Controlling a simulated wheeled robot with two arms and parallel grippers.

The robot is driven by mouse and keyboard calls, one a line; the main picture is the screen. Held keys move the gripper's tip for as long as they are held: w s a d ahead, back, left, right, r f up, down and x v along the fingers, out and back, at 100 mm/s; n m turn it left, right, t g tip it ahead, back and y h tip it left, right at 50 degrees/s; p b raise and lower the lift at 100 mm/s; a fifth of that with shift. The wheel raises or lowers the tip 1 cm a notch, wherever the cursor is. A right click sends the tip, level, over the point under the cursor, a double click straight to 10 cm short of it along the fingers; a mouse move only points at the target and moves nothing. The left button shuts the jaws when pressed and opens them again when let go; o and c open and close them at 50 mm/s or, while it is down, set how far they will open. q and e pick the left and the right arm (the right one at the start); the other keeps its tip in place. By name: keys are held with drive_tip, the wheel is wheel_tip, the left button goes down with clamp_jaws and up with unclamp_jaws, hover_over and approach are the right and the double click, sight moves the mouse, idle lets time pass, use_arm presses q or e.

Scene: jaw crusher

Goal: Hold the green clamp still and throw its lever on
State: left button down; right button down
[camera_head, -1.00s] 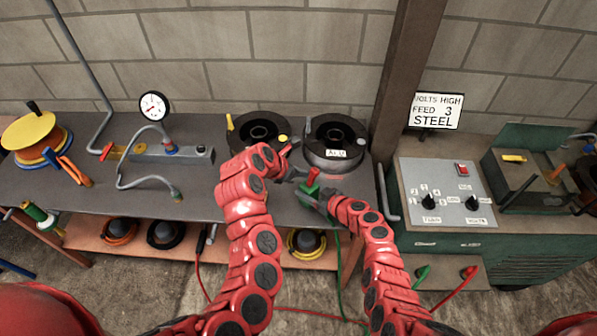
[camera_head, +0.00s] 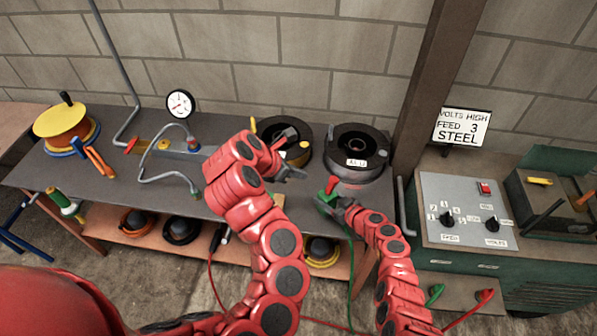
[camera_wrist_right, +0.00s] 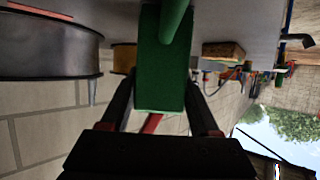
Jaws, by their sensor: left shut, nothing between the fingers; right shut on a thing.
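The green clamp (camera_head: 326,198) is at the front edge of the grey bench, with its red lever (camera_head: 332,185) sticking up from it. My right gripper (camera_head: 340,204) is shut on the clamp from the right. In the right wrist view the green body (camera_wrist_right: 160,85) fills the space between the two fingers, and a bit of the red lever (camera_wrist_right: 152,123) shows beyond it. My left gripper (camera_head: 297,174) is shut and empty, to the left of the clamp and slightly higher, apart from the lever. I cannot tell how far the lever is thrown.
Two dark wire spools (camera_head: 357,150) stand behind the clamp on the grey bench (camera_head: 80,178). A welder with a control panel (camera_head: 465,210) stands at the right. A gauge (camera_head: 180,103) with piping is at the left. A green cable (camera_head: 350,270) hangs below the clamp.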

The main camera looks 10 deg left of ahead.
idle(0.4)
drive_tip(key=shift+c, duration=0.2)
unclamp_jaws()
drive_tip(key=shift+d, duration=0.1)
